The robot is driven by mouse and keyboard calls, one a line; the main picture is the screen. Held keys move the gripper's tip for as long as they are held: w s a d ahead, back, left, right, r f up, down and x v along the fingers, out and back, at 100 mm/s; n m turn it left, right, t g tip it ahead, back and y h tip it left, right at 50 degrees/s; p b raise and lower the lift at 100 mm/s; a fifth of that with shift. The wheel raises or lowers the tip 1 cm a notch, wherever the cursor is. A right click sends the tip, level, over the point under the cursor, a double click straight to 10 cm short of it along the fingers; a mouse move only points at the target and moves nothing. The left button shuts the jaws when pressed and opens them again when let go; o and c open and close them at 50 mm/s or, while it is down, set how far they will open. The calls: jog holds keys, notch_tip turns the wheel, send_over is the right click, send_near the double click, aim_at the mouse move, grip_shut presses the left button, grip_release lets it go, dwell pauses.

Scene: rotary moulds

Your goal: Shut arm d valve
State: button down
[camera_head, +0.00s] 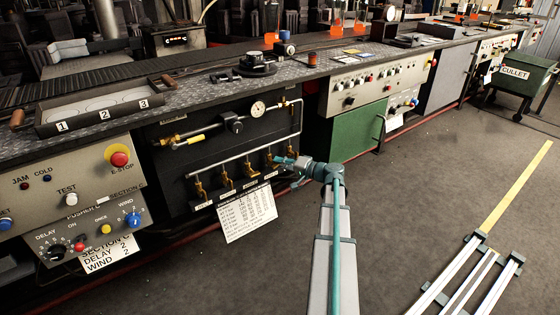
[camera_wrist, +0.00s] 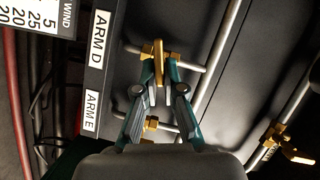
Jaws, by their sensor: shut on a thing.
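The arm d valve has a brass handle (camera_wrist: 158,55) beside the label ARM D (camera_wrist: 103,38) in the wrist view. My gripper (camera_wrist: 158,68) has its two fingertips closed on this handle from either side. The handle lies roughly across its thin grey pipe. In the head view my gripper (camera_head: 284,163) is at the right end of the row of brass valves, and it covers much of the arm d valve. The valve with the label ARM E (camera_wrist: 91,110) is partly hidden behind my fingers.
More brass valves (camera_head: 226,182) stand in a row to the left. A white printed sheet (camera_head: 248,214) hangs below them. A pressure gauge (camera_head: 258,109) and a grey pipe (camera_head: 230,160) are on the dark panel. Another brass valve (camera_wrist: 292,156) is at the wrist view's right.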

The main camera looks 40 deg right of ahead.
jog(key=shift+d+f+m+t+y+p, duration=0.15)
jog(key=shift+m+t, duration=0.1)
jog(key=shift+m, duration=0.4)
jog(key=shift+a+f+m+t+y+p, duration=0.1)
jog(key=shift+m+t+p, duration=0.15)
jog(key=shift+m, duration=0.45)
jog(key=shift+d+f+m+t+y+p, duration=0.15)
jog(key=shift+m+t, duration=0.15)
jog(key=shift+m, duration=0.35)
jog(key=shift+a, duration=0.1)
jog(key=c, duration=1.3)
grip_release()
jog(key=shift+s, duration=0.1)
jog(key=v, duration=1.1)
jog(key=shift+s, duration=0.35)
